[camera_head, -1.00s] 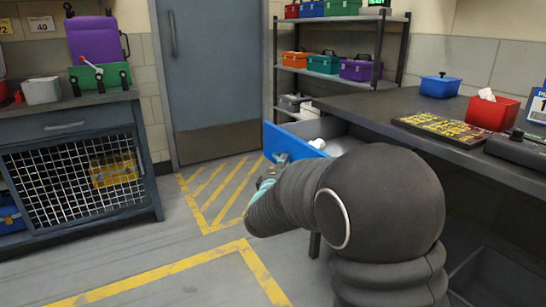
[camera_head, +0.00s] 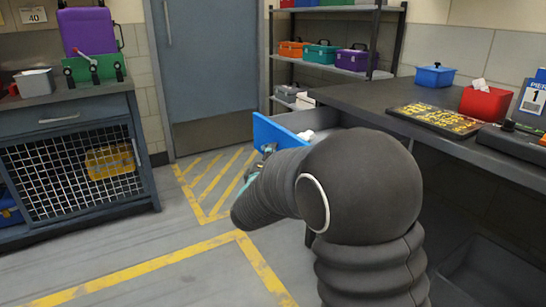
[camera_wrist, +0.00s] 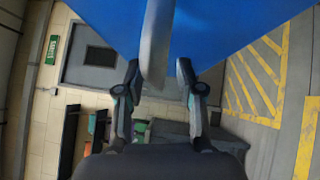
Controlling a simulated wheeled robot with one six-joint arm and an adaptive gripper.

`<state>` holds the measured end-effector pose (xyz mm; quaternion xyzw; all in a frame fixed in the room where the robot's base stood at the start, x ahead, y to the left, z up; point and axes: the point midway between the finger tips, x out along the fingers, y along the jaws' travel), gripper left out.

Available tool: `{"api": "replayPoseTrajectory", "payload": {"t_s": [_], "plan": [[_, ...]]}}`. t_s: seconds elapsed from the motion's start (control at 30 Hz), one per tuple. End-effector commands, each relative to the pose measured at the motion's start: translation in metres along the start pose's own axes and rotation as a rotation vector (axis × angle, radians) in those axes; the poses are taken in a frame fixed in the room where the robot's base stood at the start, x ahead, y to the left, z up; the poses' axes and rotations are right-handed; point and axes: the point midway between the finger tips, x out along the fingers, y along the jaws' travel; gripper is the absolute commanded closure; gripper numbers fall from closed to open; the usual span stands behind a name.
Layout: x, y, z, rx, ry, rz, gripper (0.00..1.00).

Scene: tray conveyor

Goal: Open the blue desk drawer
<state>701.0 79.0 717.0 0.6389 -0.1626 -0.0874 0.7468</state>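The blue-fronted desk drawer (camera_head: 281,131) stands out from under the dark desk in the head view, and part of its grey inside shows with a white object in it. In the wrist view the blue front (camera_wrist: 215,28) fills the top. A pale grey handle (camera_wrist: 157,45) runs down between the fingers of my gripper (camera_wrist: 158,68). The fingers are parted, one on each side of the handle, with narrow gaps showing, so I see no firm grip. In the head view my gripper (camera_head: 264,153) is at the drawer front, partly hidden by my arm.
The desk (camera_head: 365,100) carries a blue box (camera_head: 436,76), a red tissue box (camera_head: 487,103) and a dark tray (camera_head: 437,119). A shelf of toolboxes (camera_head: 334,68) stands behind. A mesh-fronted cabinet (camera_head: 70,170) is at left. The striped floor left of the drawer is clear.

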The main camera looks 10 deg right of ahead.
Motion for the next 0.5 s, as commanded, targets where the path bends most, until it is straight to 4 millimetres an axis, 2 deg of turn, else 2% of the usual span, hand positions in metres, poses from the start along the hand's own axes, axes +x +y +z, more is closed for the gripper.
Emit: {"api": "replayPoseTrajectory", "payload": {"t_s": [0.17, 0.27, 0.5], "plan": [[-0.004, 0.001, -0.001, 0.000, 0.002, 0.001, 0.63], [-0.013, 0.002, -0.001, 0.001, 0.003, 0.002, 0.63], [-0.058, 0.001, -0.001, 0.000, 0.003, 0.001, 0.63]]}}
